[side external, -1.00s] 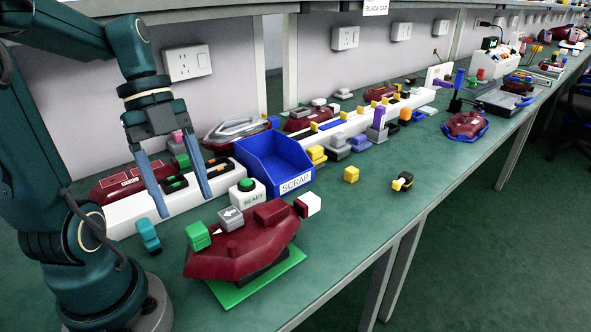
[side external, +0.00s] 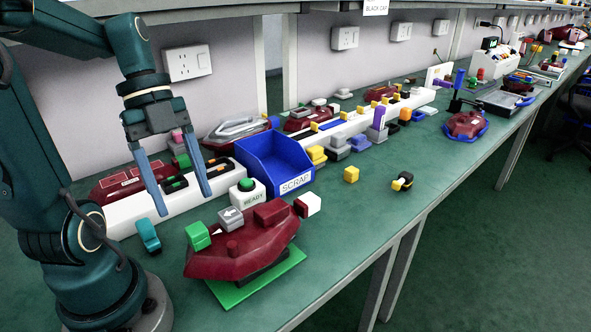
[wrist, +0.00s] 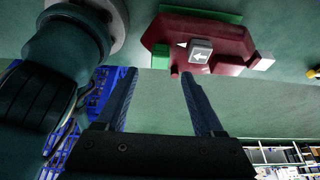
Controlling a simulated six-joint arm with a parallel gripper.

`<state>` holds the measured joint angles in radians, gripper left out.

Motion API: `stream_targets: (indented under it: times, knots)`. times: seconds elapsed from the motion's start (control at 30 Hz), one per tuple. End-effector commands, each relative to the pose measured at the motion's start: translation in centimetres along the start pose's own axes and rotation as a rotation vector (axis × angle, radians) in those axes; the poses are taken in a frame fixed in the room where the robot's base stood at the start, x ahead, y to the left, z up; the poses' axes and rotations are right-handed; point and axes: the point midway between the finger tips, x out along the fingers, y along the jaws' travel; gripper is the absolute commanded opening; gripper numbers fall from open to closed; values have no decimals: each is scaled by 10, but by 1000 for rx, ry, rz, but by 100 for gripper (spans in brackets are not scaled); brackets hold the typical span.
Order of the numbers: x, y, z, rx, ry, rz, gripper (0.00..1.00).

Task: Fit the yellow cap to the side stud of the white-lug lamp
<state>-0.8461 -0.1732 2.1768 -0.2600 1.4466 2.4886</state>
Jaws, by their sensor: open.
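A dark red lamp (side external: 240,248) rests on a green plate in the foreground of the side view. It has a white lug (side external: 308,204) at its right end and a green block (side external: 198,236) at its left. In the wrist view the lamp (wrist: 225,32) is at the top, with a small red stud (wrist: 174,71) on its near side. A loose yellow block (side external: 351,174) lies on the bench right of the scrap bin; whether it is the cap is unclear. More yellow pieces (side external: 316,154) sit beside the bin. My gripper (side external: 184,205) is open and empty, behind and left of the lamp.
A blue scrap bin (side external: 297,183) and a white box with a green READY button (side external: 247,190) stand behind the lamp. A white rail (side external: 125,212) runs behind my fingers. A teal piece (side external: 148,236) stands left. The bench right of the lamp is mostly clear.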

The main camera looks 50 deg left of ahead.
Motion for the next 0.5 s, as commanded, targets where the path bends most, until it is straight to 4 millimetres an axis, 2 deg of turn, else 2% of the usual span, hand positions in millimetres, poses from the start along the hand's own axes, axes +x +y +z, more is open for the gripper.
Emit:
stream_targets:
  times: [0.2, 0.3, 0.37, 0.47, 0.5]
  knots:
    - [0, 0, 0, 2, 0, 0, 70]
    - [0, -4, 7, 14, -34, -21, 70]
    - [-1, -11, 20, 31, -96, -49, 70]
    - [-11, -28, 58, 82, -275, -112, 70]
    - [-16, -38, 76, 115, -360, -135, 70]
